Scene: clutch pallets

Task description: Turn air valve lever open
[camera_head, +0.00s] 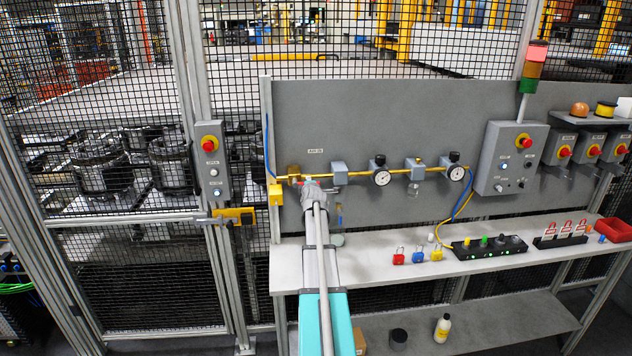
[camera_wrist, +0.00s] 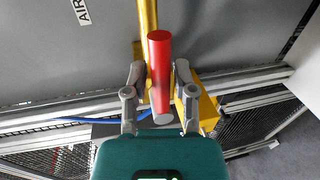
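The red air valve lever (camera_wrist: 160,72) shows in the wrist view, lying nearly in line with the brass pipe (camera_wrist: 148,14). My gripper (camera_wrist: 159,80) has one finger on each side of the lever, with narrow gaps seeming to show between the fingers and the lever. Firm contact cannot be seen. In the head view my gripper (camera_head: 312,190) is at the left end of the brass air line (camera_head: 437,169), below the small air label (camera_head: 315,151). It hides most of the valve; only a bit of red (camera_head: 307,179) shows there.
Pressure gauges (camera_head: 381,177) and a control box (camera_head: 510,158) are on the grey panel (camera_head: 400,115) to the right. A bench (camera_head: 375,262) below holds small coloured padlocks (camera_head: 418,256). A mesh fence gate with a yellow latch (camera_head: 233,215) stands at left.

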